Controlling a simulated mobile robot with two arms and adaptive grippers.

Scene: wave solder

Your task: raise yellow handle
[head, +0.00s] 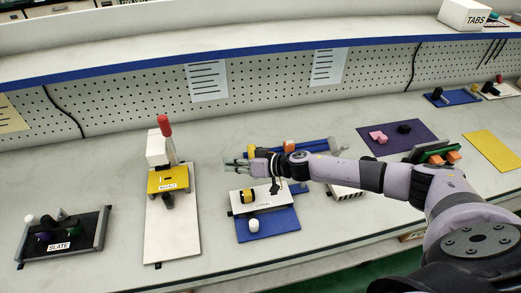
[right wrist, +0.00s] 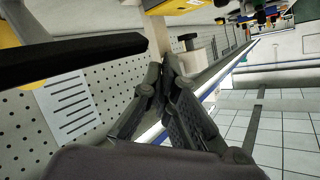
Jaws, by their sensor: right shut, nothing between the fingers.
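A yellow piece (head: 251,150) shows just behind my right gripper in the head view, partly hidden by it; I cannot tell whether it is the yellow handle. A second yellow piece (head: 246,196) is on the white box on the blue mat. My right gripper (head: 230,164) is shut and empty, above the bench between the red-handled fixture and the blue mat. In the right wrist view its fingers (right wrist: 168,72) meet. A yellow part (right wrist: 22,68) and a black bar show at left there, close to the camera. My left gripper is not in view.
A white fixture (head: 158,236) with a red handle (head: 164,126) and a labelled yellow block (head: 168,179) stands left of my gripper. The blue mat (head: 268,228) bears a white round part (head: 253,225). A dark tray (head: 90,250) is at far left. A purple mat (head: 395,132) lies right.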

